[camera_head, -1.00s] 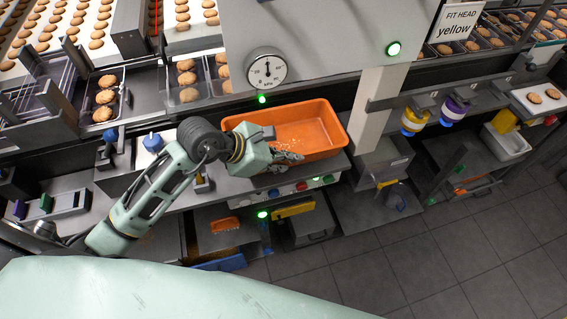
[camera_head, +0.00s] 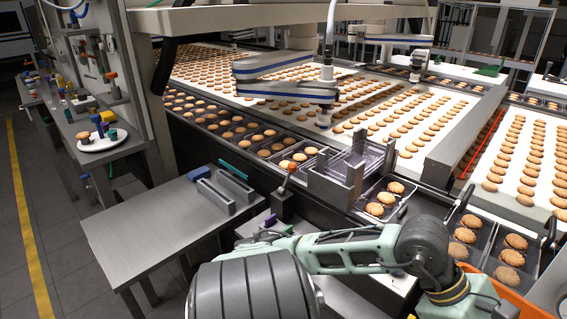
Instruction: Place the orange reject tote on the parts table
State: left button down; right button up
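The orange reject tote (camera_head: 524,303) shows only as a piece of its rim and wall in the lower right corner; the rest is cut off by the frame edge. My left arm reaches across the bottom to the right, and my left gripper (camera_head: 507,308) is at the tote's near side, at the bottom edge. Its fingers are mostly cut off, so I cannot tell whether they hold the rim. A bare grey metal table (camera_head: 130,240), which looks like the parts table, stands at the left. My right gripper is not in view.
Two grey bars (camera_head: 228,192) and small blue and green pieces lie along the table's back right side. The biscuit conveyor (camera_head: 300,112) and trays fill the back. Most of the table's top is clear. Floor with a yellow line (camera_head: 28,225) lies further left.

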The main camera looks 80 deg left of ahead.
aim_at(143, 226)
jog(key=k+j+u, duration=0.1)
jog(key=k+u, duration=0.2)
jog(key=k, duration=0.35)
jog(key=u, duration=1.9)
jog(key=i+l+u, duration=0.1)
jog(key=i+u, duration=0.3)
jog(key=i+l+u, duration=0.25)
jog(key=i+u, duration=0.15)
jog(key=i, duration=0.15)
